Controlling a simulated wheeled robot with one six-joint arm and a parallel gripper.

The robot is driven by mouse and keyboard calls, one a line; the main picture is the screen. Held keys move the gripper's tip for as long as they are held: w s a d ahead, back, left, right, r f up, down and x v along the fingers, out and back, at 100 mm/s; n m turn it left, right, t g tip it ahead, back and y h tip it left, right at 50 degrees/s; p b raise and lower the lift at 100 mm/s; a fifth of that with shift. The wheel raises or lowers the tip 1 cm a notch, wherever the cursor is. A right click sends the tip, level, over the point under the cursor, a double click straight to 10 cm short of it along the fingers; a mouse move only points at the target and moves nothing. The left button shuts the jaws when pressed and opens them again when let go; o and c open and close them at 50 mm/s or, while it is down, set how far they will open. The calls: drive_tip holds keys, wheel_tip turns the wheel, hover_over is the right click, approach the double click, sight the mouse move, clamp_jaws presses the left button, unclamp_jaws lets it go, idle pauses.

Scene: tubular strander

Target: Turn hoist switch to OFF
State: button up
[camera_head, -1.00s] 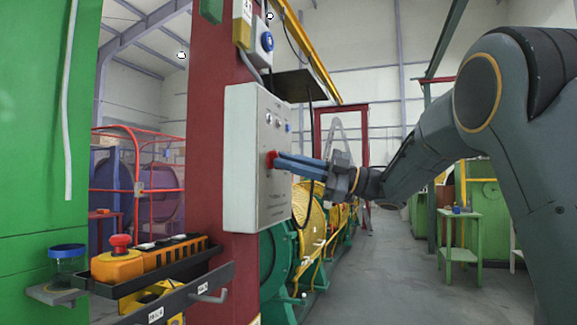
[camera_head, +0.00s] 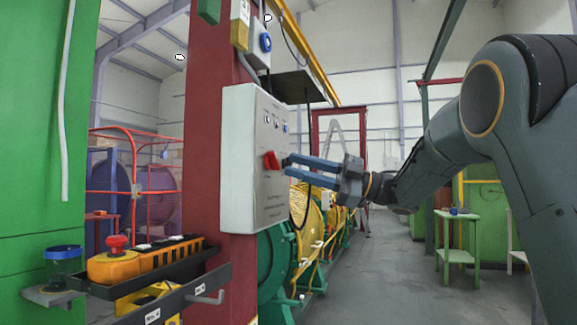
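The grey control box (camera_head: 250,165) is mounted on the dark red column. A red rotary switch handle (camera_head: 271,160) stands out from the middle of its front face, seen at a steep angle. The handle looks slightly tilted; its marked position cannot be read. My gripper (camera_head: 287,165) is just to the right of the handle, at about its height. Its two blue-grey fingers are apart with a gap between them, and the handle lies beyond their tips. Whether a fingertip still touches the handle is hard to tell.
Small buttons (camera_head: 276,122) sit above the switch. A dark shelf plate (camera_head: 300,86) juts out above the box. An orange pendant control (camera_head: 145,261) with a red button lies in a tray at lower left. Yellow and green machinery stands behind.

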drive_tip(key=shift+v, duration=2.15)
